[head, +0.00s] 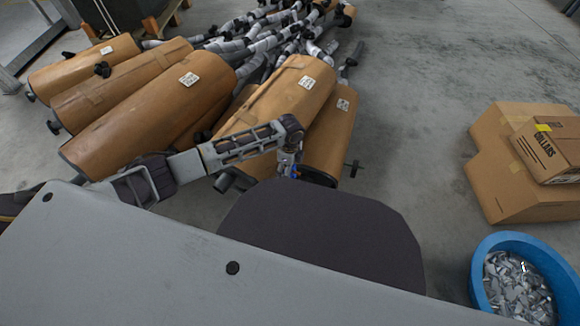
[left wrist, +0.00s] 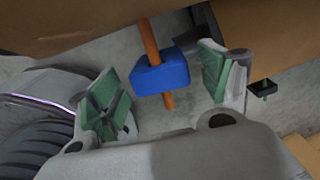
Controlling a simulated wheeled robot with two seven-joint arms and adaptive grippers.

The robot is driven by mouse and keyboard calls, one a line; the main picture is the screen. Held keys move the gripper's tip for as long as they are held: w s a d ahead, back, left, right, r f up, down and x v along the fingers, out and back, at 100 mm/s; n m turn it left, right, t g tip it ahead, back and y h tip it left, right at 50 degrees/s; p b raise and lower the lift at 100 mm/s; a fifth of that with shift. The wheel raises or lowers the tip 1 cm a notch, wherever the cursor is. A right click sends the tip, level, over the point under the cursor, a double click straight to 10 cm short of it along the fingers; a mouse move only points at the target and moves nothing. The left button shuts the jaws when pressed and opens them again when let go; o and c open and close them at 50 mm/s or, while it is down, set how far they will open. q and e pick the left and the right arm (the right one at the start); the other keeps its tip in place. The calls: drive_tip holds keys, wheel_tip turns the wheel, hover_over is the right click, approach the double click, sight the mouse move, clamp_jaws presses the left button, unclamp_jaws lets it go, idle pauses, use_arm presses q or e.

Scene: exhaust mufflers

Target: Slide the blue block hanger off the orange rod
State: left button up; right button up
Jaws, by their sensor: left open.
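The blue block hanger (left wrist: 160,73) sits around the orange rod (left wrist: 150,40) in the left wrist view. The rod passes through it, and a short end of the rod shows below the block. My left gripper (left wrist: 164,88) is open, with one green-padded finger on each side of the block and a gap to both. The rod is hidden there. My right gripper is in neither view.
Several brown wrapped mufflers (head: 150,115) lie around my left arm, close to the gripper. Cardboard boxes (head: 520,190) and a blue tub (head: 480,265) of metal pieces stand at the right. The concrete floor between is clear.

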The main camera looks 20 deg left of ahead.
sight(300, 174)
use_arm(q)
drive_tip(key=shift+f, duration=0.1)
drive_tip(key=c, duration=1.1)
drive_tip(key=shift+p, duration=0.7)
drive_tip(key=shift+s+d+p, duration=0.25)
drive_tip(key=shift+d+p, duration=0.2)
drive_tip(key=shift+d, duration=0.65)
drive_tip(key=shift+s+d+p, duration=0.2)
drive_tip(key=shift+d+p, duration=0.25)
drive_tip(key=shift+d, duration=0.65)
drive_tip(key=shift+s+d, duration=0.2)
drive_tip(key=shift+d, duration=0.55)
drive_tip(key=shift+d+p, duration=0.3)
drive_tip(key=shift+s+d+p, duration=0.25)
drive_tip(key=shift+d+p, duration=0.1)
drive_tip(key=shift+d, duration=0.85)
